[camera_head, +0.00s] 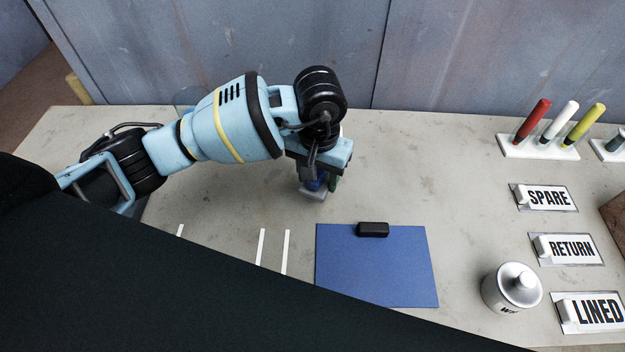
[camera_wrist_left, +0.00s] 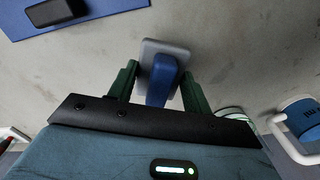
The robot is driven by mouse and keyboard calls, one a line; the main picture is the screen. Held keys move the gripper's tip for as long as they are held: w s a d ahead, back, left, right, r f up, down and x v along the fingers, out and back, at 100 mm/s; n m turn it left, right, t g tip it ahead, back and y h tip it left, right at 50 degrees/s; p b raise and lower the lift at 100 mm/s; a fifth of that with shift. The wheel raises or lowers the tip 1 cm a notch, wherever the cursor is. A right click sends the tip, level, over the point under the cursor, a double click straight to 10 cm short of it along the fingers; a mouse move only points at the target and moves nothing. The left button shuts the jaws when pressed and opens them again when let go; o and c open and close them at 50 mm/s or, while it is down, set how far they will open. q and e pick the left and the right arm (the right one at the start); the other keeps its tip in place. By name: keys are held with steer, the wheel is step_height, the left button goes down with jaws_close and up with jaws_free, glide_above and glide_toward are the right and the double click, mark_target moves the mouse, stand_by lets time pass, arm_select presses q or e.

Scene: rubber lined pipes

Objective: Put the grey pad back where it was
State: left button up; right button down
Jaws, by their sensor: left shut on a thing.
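The grey pad (camera_head: 313,193) is a light grey block with a blue handle on top. It is near the middle of the table, behind the blue mat. My left gripper (camera_head: 321,180) reaches down over it. In the left wrist view, the green fingers of the left gripper (camera_wrist_left: 158,92) are shut on the blue handle, and the grey pad (camera_wrist_left: 163,45) shows just beyond them. I cannot tell whether the pad touches the table. My right gripper is not in view.
A blue mat (camera_head: 375,270) with a black block (camera_head: 373,229) lies in front. White strips (camera_head: 262,248) mark the table to its left. A metal canister (camera_head: 512,288), labelled plates (camera_head: 550,197) and a marker rack (camera_head: 538,148) stand at right. A blue mug (camera_wrist_left: 300,117) shows in the wrist view.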

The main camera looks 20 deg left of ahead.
mark_target(313, 183)
arm_select(q)
steer(key=shift+a, duration=0.15)
steer(key=f, duration=0.1)
steer(key=a+f, duration=0.1)
steer(key=shift+w+f+p, duration=0.25)
steer(key=shift+f+p, duration=0.05)
steer(key=shift+d+f, duration=0.1)
steer(key=shift+f, duration=0.4)
steer(key=shift+f, duration=0.2)
steer(key=o, duration=0.9)
steer(key=shift+r, duration=0.1)
step_height(313, 183, up, 12)
steer(key=shift+r, duration=0.1)
